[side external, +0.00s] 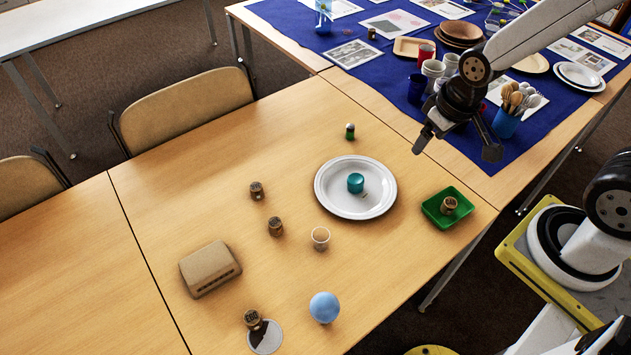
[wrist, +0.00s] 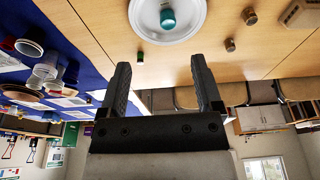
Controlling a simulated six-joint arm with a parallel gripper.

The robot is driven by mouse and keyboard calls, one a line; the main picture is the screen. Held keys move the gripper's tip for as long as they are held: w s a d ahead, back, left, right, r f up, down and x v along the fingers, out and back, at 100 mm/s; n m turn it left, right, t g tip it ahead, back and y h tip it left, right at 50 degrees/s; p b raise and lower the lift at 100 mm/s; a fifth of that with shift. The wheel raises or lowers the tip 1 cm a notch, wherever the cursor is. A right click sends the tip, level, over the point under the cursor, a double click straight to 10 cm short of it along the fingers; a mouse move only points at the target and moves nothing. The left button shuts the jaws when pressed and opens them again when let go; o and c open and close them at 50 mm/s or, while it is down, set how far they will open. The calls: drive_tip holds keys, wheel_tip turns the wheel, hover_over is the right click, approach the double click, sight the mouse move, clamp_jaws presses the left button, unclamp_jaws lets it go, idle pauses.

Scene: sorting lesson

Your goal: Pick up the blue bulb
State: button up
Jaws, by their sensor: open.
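A light blue ball-shaped thing (side external: 324,307), which fits the blue bulb, rests on the near part of the wooden table in the side view. I cannot make out a bulb base on it. It does not show in the wrist view. My gripper (side external: 455,148) is open and empty, raised above the table's far right side, well away from the blue bulb. Its two fingers also show spread apart in the wrist view (wrist: 161,62).
A white plate (side external: 329,203) holds a teal cylinder (side external: 355,184). Right of it is a green tray (side external: 433,213) with a brown cylinder in it. A tan box (side external: 209,268), a small cup (side external: 320,238) and a round disc (side external: 265,338) are around the bulb, apart from it.

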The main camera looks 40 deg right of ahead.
idle(0.3)
drive_tip(key=shift+o, duration=1.2)
drive_tip(key=shift+f, duration=0.1)
drive_tip(key=w+a+f+n+t+y, duration=0.2)
drive_tip(key=a+f+n, duration=0.1)
drive_tip(key=a+f, duration=0.35)
drive_tip(key=w+a+f+n+t+y, duration=0.2)
drive_tip(key=w+a+f+n, duration=0.1)
drive_tip(key=a+f, duration=0.35)
drive_tip(key=s+a+f+y, duration=0.2)
drive_tip(key=s+a, duration=0.1)
drive_tip(key=s, duration=0.1)
drive_tip(key=s+a+f+n+y, duration=0.1)
drive_tip(key=s+a+f+y, duration=0.2)
drive_tip(key=s, duration=0.2)
drive_tip(key=s+a+f+n+g+y, duration=0.1)
drive_tip(key=s+a+f+y, duration=0.1)
drive_tip(key=s+a+y, duration=0.1)
drive_tip(key=shift+s+a+f, duration=0.15)
drive_tip(key=shift+s, duration=0.6)
drive_tip(key=shift+s+y, duration=0.35)
drive_tip(key=shift+y, duration=0.05)
